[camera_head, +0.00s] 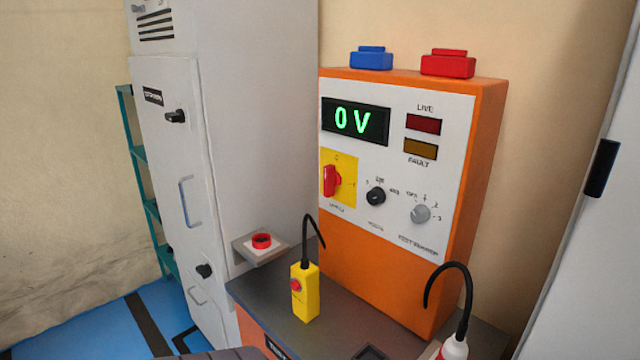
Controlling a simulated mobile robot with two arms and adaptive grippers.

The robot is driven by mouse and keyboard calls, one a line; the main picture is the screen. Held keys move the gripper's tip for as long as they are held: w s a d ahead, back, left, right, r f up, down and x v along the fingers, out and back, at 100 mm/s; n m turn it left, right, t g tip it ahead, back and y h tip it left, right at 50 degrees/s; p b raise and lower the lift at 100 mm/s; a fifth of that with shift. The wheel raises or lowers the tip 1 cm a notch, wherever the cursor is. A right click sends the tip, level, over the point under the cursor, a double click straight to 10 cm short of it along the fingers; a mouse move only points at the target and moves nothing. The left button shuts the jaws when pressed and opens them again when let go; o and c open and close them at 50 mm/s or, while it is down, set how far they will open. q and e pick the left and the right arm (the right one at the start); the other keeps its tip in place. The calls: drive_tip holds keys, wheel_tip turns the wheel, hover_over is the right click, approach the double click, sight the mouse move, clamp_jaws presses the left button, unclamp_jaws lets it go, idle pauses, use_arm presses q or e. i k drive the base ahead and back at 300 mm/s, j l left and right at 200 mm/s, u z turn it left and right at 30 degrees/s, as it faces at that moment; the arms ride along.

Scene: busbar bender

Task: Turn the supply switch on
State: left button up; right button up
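The supply switch (332,181) is a red rotary handle on a yellow plate (349,165), low on the left of the white panel front (450,120). Its handle looks about upright, toward the mark at the plate's top; another mark sits to the right. The panel belongs to an orange cabinet (485,150). Its display (355,121) reads "0 V" in green. The LIVE lamp (423,124) is dark red and the FAULT lamp (420,148) dull amber; both look unlit. Neither of my grippers is in view.
A black knob (376,196) and a grey knob (420,214) sit right of the switch. A yellow pendant (305,291) with a red button stands on the dark bench top (268,295) in front. A red-button box (261,244) and a red-and-white probe (454,347) flank it.

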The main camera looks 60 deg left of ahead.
sight(332, 179)
drive_tip(key=u, duration=1.9)
